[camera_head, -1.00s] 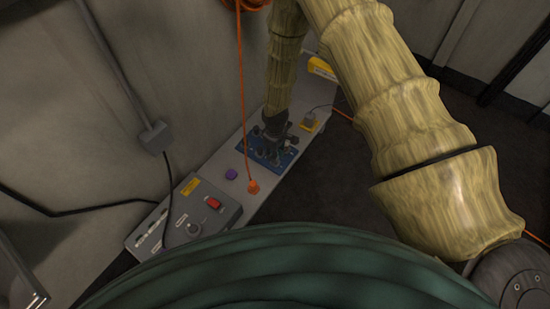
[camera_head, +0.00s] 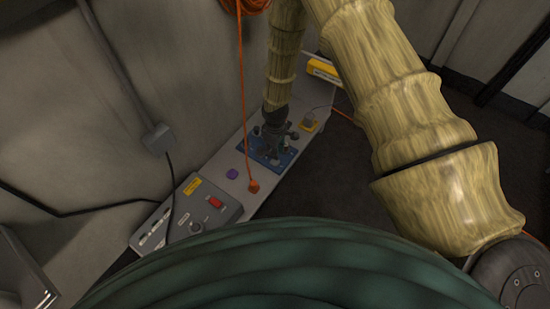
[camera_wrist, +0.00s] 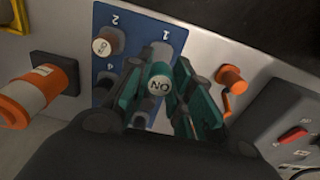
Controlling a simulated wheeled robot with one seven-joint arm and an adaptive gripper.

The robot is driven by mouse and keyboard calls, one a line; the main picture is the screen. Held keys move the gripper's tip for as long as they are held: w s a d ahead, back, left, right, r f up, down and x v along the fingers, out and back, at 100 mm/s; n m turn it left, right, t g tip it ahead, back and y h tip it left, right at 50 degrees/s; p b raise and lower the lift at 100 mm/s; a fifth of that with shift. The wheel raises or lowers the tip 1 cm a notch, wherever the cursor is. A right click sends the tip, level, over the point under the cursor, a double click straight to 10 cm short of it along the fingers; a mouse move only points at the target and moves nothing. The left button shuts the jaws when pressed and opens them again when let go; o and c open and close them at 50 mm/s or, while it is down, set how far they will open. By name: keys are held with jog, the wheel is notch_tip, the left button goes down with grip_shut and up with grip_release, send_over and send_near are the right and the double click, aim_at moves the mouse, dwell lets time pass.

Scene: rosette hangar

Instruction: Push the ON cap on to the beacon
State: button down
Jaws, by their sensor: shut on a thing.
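The ON cap (camera_wrist: 160,86) has a pale round top with dark letters, upside down in the wrist view. My gripper (camera_wrist: 158,98) is shut on it, with a green finger on each side. It is over the blue numbered board (camera_wrist: 176,36), near the number 1; whether the cap touches the board is hidden. In the head view my gripper (camera_head: 274,138) covers the middle of the same board (camera_head: 288,160). An orange-and-white cylinder (camera_wrist: 32,98) on a dark base stands left of the board in the wrist view; I cannot tell if it is the beacon.
Another pale-topped cap (camera_wrist: 106,43) with reddish letters stands near the number 2. An orange fitting (camera_wrist: 231,80) is right of the board.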

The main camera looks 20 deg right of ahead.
jog(key=shift+r, duration=0.2)
jog(key=w+d+r, duration=0.2)
jog(key=w+r, duration=0.1)
jog(key=w, duration=0.3)
jog(key=w+d+r, duration=0.3)
jog(key=w+r, duration=0.1)
jog(key=w, duration=0.2)
jog(key=w+d+r, duration=0.3)
jog(key=w+r, duration=0.1)
jog(key=w, duration=0.2)
jog(key=shift+w+d, duration=0.1)
jog(key=shift+w, duration=0.15)
jog(key=shift+f, duration=2.9)
jog(key=shift+p, duration=0.65)
jog(key=shift+f, duration=0.55)
jog(key=c, duration=1.2)
grip_release()
